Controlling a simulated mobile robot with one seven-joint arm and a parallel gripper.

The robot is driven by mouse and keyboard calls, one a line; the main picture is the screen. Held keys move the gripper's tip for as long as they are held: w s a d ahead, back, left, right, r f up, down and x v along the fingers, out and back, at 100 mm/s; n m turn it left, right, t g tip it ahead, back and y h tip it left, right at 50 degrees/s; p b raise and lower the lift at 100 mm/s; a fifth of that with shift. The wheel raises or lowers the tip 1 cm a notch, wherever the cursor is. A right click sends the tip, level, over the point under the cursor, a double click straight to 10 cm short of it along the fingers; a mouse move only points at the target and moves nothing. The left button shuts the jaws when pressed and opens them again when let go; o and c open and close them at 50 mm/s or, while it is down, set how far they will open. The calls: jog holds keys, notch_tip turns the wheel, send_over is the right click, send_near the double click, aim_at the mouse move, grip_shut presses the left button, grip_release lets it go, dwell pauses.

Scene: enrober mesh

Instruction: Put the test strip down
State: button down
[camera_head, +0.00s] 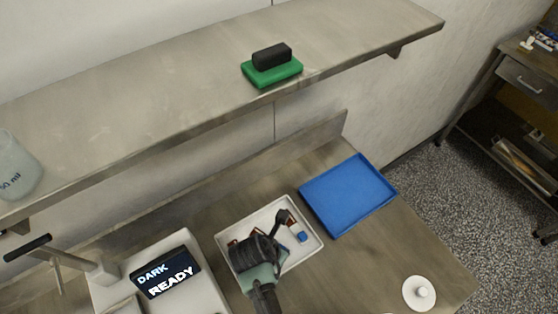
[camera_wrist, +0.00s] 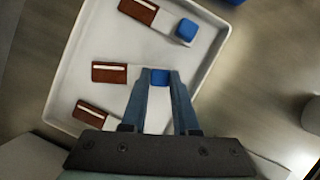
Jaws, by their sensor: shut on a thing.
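My gripper (camera_wrist: 160,79) is shut on the blue block of a test strip (camera_wrist: 110,72), a pale strip with a brown end and white stripe. This strip is over the white tray (camera_wrist: 69,75); whether it touches the floor is unclear. A second strip (camera_wrist: 138,11) with a blue block (camera_wrist: 186,30) lies towards the tray's top. A third strip (camera_wrist: 90,115) lies lower, its other end hidden by my gripper. In the head view my dark gripper (camera_head: 258,252) is over the tray (camera_head: 313,250) and hides much of the strips.
A blue tray (camera_head: 348,195) beside the white one is empty. A device (camera_head: 166,275) reading "DARK READY" stands at left. A round white lidded thing (camera_head: 420,293) is at right. The shelf (camera_head: 170,110) above carries a green and black block (camera_head: 272,70) and a beaker (camera_head: 15,170).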

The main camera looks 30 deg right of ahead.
jog(key=shift+f, duration=0.1)
jog(key=c, duration=0.7)
grip_release()
jog(key=shift+o, duration=0.2)
jog(key=v, duration=1.2)
